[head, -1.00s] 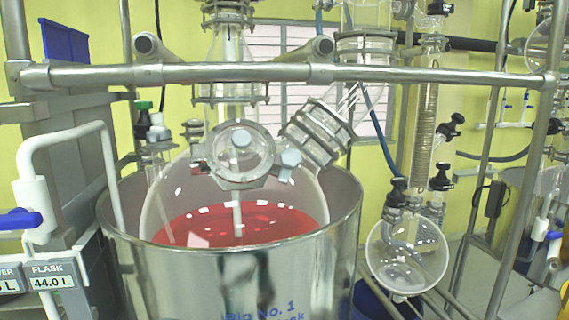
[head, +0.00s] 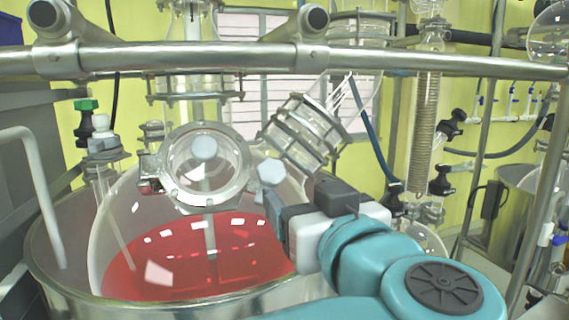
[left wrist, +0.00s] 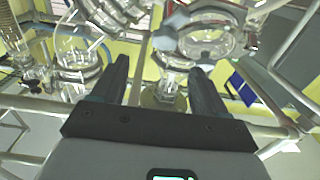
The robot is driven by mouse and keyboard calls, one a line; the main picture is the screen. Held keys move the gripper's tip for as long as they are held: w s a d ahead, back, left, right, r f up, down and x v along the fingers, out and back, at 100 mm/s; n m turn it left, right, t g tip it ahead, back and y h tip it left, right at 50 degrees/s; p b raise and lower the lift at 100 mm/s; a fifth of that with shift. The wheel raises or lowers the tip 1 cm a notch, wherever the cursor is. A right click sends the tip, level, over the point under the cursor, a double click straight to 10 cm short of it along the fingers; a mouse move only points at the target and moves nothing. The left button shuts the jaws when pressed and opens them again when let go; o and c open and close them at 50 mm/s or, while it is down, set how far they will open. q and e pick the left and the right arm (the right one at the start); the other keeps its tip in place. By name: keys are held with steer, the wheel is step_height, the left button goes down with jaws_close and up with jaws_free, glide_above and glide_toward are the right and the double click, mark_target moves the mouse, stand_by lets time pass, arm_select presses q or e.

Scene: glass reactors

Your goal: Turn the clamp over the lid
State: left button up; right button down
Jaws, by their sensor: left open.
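A pale blue faceted clamp knob (head: 270,172) sits at the ring's right edge, to the side of the glass. In the left wrist view the lid ring (left wrist: 208,42) is at upper right and the clamp knob (left wrist: 164,39) is ahead, between the fingertip directions. My left gripper (head: 280,212) is just below the clamp knob in the head view. Its dark fingers (left wrist: 162,75) are spread, with nothing held. My right gripper is not in view.
The vessel holds red liquid (head: 215,262) and stands in a steel tub (head: 45,275). A metal rail (head: 400,62) crosses above the lid. A clamped glass side neck (head: 303,135) is close above the gripper. A blue hose (head: 373,135) hangs behind.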

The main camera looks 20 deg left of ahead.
mark_target(273, 172)
arm_select(q)
steer(key=p+x, duration=0.3)
steer(key=x, duration=0.7)
steer(key=shift+s+a+r, duration=0.1)
steer(key=shift+s, duration=0.05)
steer(key=shift+w+a+p, duration=0.35)
steer(key=shift+a+p, duration=0.25)
steer(key=shift+a, duration=0.1)
steer(key=shift+w+a, duration=0.1)
steer(key=shift+a, duration=0.2)
steer(key=shift+w, duration=0.2)
steer(key=shift+w+d, duration=0.25)
steer(key=shift+d, duration=0.1)
steer(key=shift+s+a, duration=0.25)
steer(key=c, duration=0.9)
steer(key=shift+d, duration=0.1)
steer(key=shift+c, duration=0.5)
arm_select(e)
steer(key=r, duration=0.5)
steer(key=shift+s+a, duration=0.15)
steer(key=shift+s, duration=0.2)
